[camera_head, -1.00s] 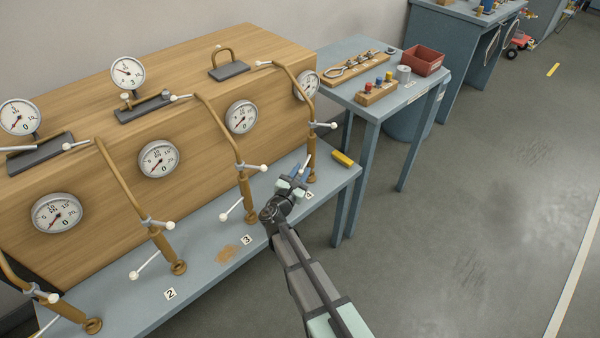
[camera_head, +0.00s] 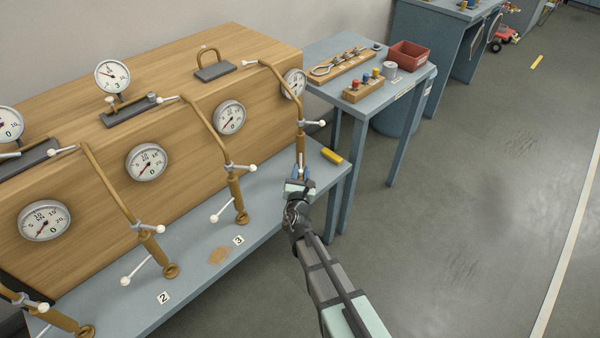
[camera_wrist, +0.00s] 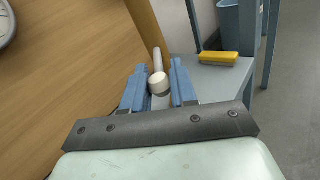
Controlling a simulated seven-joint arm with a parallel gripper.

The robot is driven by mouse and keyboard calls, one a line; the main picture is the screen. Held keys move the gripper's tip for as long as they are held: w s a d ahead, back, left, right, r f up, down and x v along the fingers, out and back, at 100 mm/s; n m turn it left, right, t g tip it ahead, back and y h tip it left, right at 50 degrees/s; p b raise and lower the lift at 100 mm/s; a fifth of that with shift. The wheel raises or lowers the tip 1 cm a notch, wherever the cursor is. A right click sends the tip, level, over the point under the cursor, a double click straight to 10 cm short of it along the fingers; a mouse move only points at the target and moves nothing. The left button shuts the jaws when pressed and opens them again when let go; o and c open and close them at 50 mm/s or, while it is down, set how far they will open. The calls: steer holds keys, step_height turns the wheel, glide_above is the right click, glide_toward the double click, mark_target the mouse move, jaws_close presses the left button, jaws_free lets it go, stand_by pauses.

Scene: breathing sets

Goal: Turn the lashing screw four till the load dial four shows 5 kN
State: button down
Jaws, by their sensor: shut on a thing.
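Lashing screw four (camera_head: 299,140) is the brown upright at the right end of the bench, under a bent rod; it also shows in the wrist view (camera_wrist: 147,22). Its white ball-ended handle (camera_wrist: 158,83) points toward my wrist camera. My gripper (camera_head: 300,172) is low beside the screw, and its blue fingers (camera_wrist: 158,80) are shut on this handle, one on each side of the ball. Load dial four (camera_head: 292,84) is the rightmost dial on the wooden load, partly behind the rod. Its reading is too small to tell.
A yellow block (camera_head: 332,156) lies on the bench's right end, right of my gripper. Lashing screw three (camera_head: 237,197) stands to the left with its own white handle. A side table (camera_head: 370,104) carries a red bin (camera_head: 408,56). Open floor lies at right.

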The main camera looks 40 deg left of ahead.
steer(key=c, duration=0.9)
jaws_free()
steer(key=shift+c, duration=0.2)
steer(key=v, duration=1.3)
steer(key=shift+s+d, duration=0.25)
steer(key=shift+m, duration=0.3)
